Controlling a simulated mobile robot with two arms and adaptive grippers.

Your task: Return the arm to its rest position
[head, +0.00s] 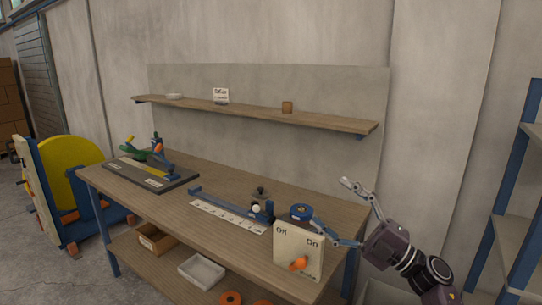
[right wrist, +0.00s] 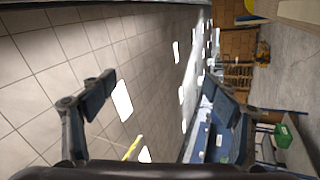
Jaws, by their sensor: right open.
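My right gripper (head: 333,205) is in the air at the right end of the workbench, to the right of the blue tape roll (head: 301,212). Its two fingers are spread wide apart with nothing between them. One finger points up and the lower one is in front of the bench edge, close in the picture to the On/Off switch panel (head: 297,252). In the right wrist view both fingers (right wrist: 165,108) are apart and the gap is empty. My left arm and gripper do not show.
The workbench (head: 225,184) carries a blue-railed ruler strip (head: 229,215) and a dark board (head: 148,178) with tools. A wall shelf (head: 250,111) hangs behind. A blue-framed rack (head: 507,215) stands at the right. Bare wall lies between rack and bench.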

